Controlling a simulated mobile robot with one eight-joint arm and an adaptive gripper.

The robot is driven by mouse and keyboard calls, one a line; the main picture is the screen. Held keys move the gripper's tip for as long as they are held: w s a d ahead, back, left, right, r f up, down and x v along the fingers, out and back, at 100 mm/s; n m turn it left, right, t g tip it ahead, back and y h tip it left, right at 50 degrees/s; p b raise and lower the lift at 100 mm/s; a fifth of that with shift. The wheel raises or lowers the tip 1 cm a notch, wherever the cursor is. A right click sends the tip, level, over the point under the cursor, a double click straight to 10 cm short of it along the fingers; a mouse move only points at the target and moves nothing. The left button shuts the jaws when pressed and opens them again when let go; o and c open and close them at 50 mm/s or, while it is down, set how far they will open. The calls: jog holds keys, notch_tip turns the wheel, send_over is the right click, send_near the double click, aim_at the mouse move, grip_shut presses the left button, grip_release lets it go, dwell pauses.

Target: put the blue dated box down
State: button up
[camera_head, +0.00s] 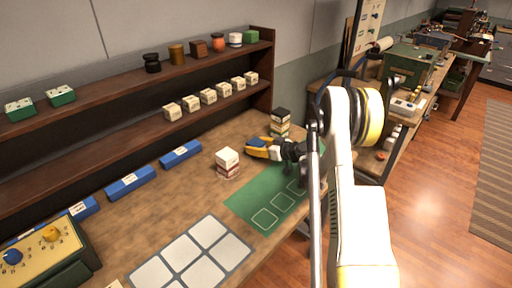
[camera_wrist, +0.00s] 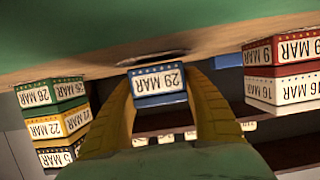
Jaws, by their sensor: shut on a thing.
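The blue dated box (camera_wrist: 158,85) reads "29 MAR" and is white with a blue band. It sits between the two yellow fingers of my gripper (camera_wrist: 160,98) in the wrist view, which shows the scene upside down. A dark shadow lies on the tabletop close to the box; I cannot tell whether they touch. In the head view my gripper (camera_head: 254,147) is low over the table, between two stacks of dated boxes and behind the green mat (camera_head: 240,206). The held box is mostly hidden there by the fingers.
A stack of black, yellow and green dated boxes (camera_head: 281,122) stands close behind my gripper; its green box (camera_wrist: 66,92) shows at left in the wrist view. The white-squared board (camera_head: 212,222) is empty.

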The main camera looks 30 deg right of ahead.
jog(key=shift+s+a+f, duration=0.1)
jog(key=shift+s+f, duration=0.05)
jog(key=shift+f, duration=0.15)
